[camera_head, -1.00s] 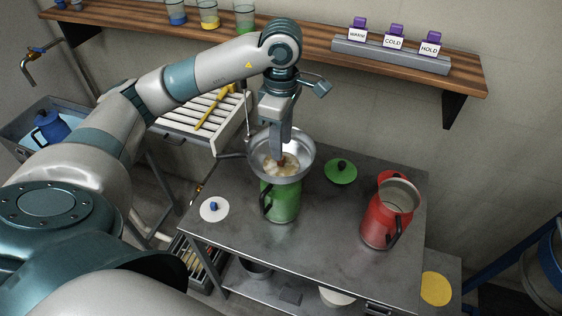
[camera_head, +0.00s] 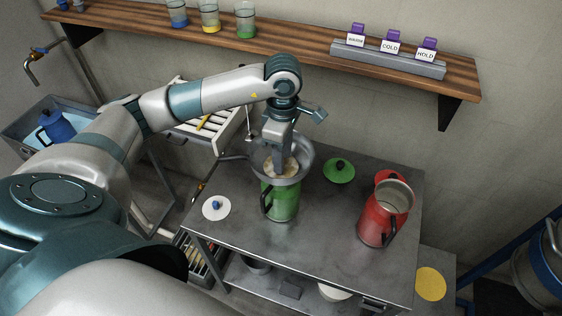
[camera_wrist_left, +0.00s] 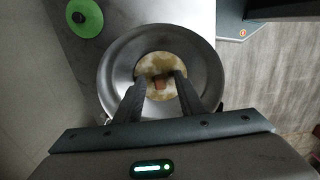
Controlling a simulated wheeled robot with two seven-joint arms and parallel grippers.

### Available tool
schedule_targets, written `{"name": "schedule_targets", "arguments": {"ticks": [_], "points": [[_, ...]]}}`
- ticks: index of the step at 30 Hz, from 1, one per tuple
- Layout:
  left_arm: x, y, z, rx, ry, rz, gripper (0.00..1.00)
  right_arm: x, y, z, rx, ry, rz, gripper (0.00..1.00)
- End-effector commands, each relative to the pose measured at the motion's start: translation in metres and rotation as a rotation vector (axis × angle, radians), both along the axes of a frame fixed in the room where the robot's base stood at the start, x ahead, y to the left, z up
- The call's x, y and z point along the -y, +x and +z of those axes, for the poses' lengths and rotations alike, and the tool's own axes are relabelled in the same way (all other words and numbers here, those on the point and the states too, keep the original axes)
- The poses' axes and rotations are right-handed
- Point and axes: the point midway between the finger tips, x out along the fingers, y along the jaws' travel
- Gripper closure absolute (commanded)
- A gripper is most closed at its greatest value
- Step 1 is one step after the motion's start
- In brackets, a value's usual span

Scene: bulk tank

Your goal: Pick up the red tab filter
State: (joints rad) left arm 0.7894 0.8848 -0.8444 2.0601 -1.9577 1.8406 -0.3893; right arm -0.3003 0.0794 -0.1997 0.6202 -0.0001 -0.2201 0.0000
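The filter (camera_head: 291,168) is a stained cream disc lying in the wide metal funnel (camera_head: 309,153) on top of a green can (camera_head: 284,203). In the left wrist view the filter (camera_wrist_left: 160,63) shows a small reddish-brown tab (camera_wrist_left: 158,83) near its middle. My left gripper (camera_head: 281,167) points down into the funnel in the head view. In the left wrist view my left gripper's (camera_wrist_left: 160,82) two dark fingers stand apart, with the tab showing in the gap between them. Whether the fingertips touch the filter is unclear. My right gripper is not in view.
A red can (camera_head: 384,215) stands to the right on the metal table (camera_head: 330,232). A green lid (camera_head: 339,170) and a white disc (camera_head: 217,208) lie either side of the green can. A wooden shelf (camera_head: 300,38) runs along the wall behind. The table's front middle is clear.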

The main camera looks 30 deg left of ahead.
Motion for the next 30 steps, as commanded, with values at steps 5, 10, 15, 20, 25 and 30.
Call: {"name": "schedule_targets", "arguments": {"ticks": [5,10,15,20,25,30], "points": [[0.0002,0.0,-0.0006,0.0,0.0,0.0,0.64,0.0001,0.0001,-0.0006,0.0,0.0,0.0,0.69],[0.0002,0.0,-0.0004,0.0,0.0,0.0,0.64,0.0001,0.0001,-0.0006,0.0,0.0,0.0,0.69],[0.0002,0.0,-0.0003,0.0,0.0,0.0,0.86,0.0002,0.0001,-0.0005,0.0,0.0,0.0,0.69],[0.0002,0.0,-0.0003,0.0,0.0,0.0,1.0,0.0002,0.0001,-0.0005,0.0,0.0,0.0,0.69],[0.0002,0.0001,-0.0002,0.0,0.0,0.0,1.0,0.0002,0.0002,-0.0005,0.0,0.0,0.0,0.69],[0.0002,0.0007,0.0023,0.002,-0.001,0.0,1.0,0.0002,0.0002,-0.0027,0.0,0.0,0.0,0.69]]}}
